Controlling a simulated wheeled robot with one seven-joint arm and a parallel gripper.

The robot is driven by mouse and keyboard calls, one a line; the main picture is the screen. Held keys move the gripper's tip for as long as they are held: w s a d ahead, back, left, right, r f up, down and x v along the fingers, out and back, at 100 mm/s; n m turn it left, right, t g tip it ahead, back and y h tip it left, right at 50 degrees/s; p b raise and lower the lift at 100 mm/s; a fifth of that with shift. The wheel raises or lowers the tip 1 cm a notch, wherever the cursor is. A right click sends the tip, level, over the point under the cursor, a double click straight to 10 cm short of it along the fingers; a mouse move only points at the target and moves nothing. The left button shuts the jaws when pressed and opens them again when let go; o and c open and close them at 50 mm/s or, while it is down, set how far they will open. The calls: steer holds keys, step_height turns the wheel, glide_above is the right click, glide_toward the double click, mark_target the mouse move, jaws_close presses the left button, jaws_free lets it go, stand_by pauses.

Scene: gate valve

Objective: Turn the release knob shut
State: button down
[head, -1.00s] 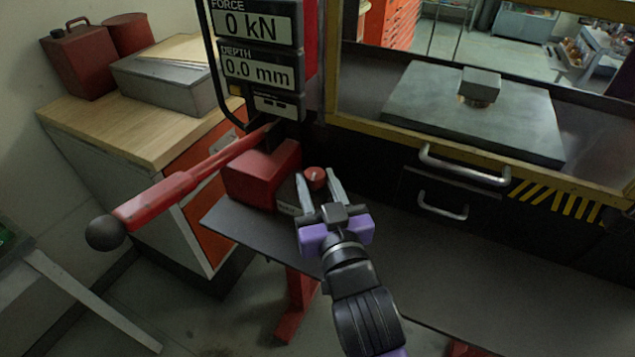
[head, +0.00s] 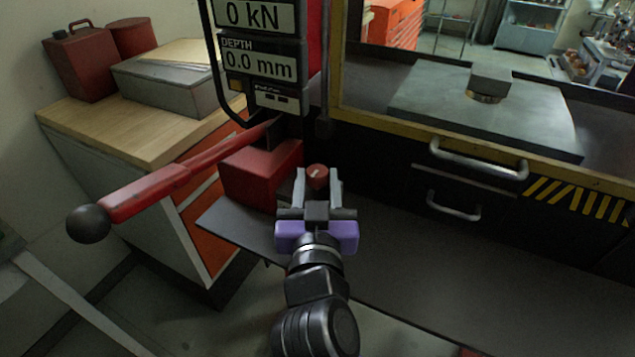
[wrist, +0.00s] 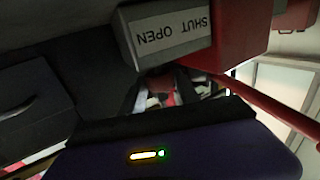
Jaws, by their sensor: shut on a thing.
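The release knob (head: 317,173) is small, round and red with a pale pointer mark, and stands just right of the red pump block (head: 262,170). My gripper (head: 317,186) has a finger on each side of the knob and is shut on it. In the wrist view, a bit of red knob (wrist: 160,90) shows between the dark fingers, mostly hidden by the gripper body. A grey block there carries a label (wrist: 172,33) reading SHUT and OPEN, upside down.
A long red lever (head: 150,192) with a black ball end reaches left from the pump block. A display (head: 262,60) reads 0 kN and 0.0 mm. Drawer handles (head: 478,160) stick out at the right. A wooden-topped cabinet (head: 150,130) stands at the left.

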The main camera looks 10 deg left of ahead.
steer(key=c, duration=0.9)
jaws_free()
steer(key=shift+s+d+b, duration=0.2)
steer(key=shift+s+b, duration=0.15)
steer(key=shift+s, duration=1.6)
steer(key=shift+s+d+b, duration=0.2)
steer(key=shift+s+b, duration=0.1)
steer(key=shift+s, duration=1.65)
